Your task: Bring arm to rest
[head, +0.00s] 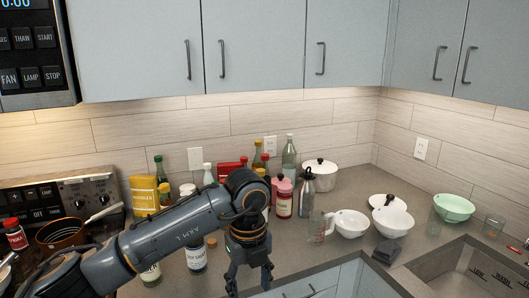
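My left arm comes in from the lower left, reaches across over the counter and bends downward at its wrist. My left gripper (249,283) points down near the counter's front edge. Its two fingers are spread apart, and I see nothing between them. The arm hides part of the counter and some bottles behind it. My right gripper is not in view.
Bottles and jars crowd the counter behind my arm, including a yellow box (144,195). A pan (62,234) sits on the stove at left. A measuring cup (320,226), white bowl (350,223), green bowl (454,207) and sink (440,268) are right. Cabinets (260,45) hang above.

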